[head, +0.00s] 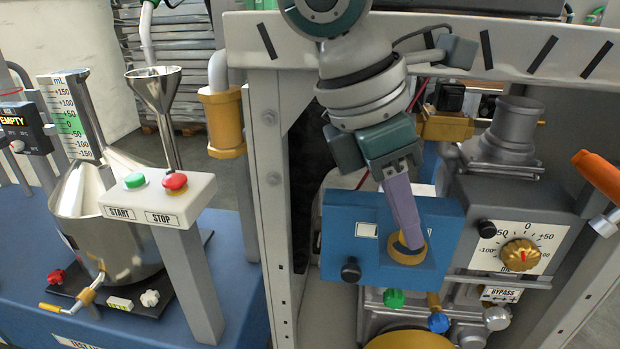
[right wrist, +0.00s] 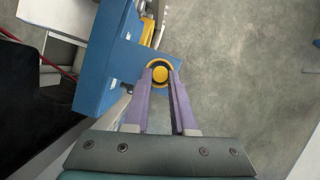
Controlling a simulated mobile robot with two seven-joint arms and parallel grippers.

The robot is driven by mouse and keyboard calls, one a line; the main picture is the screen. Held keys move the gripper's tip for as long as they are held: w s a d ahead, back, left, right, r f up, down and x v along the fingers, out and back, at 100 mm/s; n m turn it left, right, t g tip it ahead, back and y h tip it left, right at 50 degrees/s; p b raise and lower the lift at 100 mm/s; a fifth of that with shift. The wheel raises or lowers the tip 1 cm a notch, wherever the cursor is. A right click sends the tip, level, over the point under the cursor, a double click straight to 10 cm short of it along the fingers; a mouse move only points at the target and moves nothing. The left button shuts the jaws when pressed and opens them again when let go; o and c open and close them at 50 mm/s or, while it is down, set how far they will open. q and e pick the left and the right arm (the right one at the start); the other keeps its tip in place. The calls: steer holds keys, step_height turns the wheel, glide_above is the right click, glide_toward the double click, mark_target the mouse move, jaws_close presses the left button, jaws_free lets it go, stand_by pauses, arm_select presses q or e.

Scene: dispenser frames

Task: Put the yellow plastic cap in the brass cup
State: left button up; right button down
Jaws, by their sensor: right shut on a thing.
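The yellow plastic cap (right wrist: 160,74) shows in the right wrist view as a small round yellow piece between the fingertips of my right gripper (right wrist: 160,80). The fingers are shut on it. A yellow-gold ring, which looks like the rim of the brass cup (right wrist: 159,61), surrounds the cap in that view, with a dark inside. In the head view this cup (head: 405,258) sits on the front shelf of the blue box, and my right gripper (head: 407,240) points down into or just over it. The fingers hide the cap there. I cannot tell whether the cap touches the cup. My left gripper is not in view.
The blue box (head: 340,235) with a black knob is mounted on the grey frame (head: 270,160). A dial panel (head: 545,240) stands close at the right, with an orange-handled lever (head: 598,175) beyond. A steel vessel (head: 110,240) and start/stop post (head: 195,270) stand left.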

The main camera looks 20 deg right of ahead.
steer(key=shift+f, duration=0.1)
steer(key=shift+f, duration=0.5)
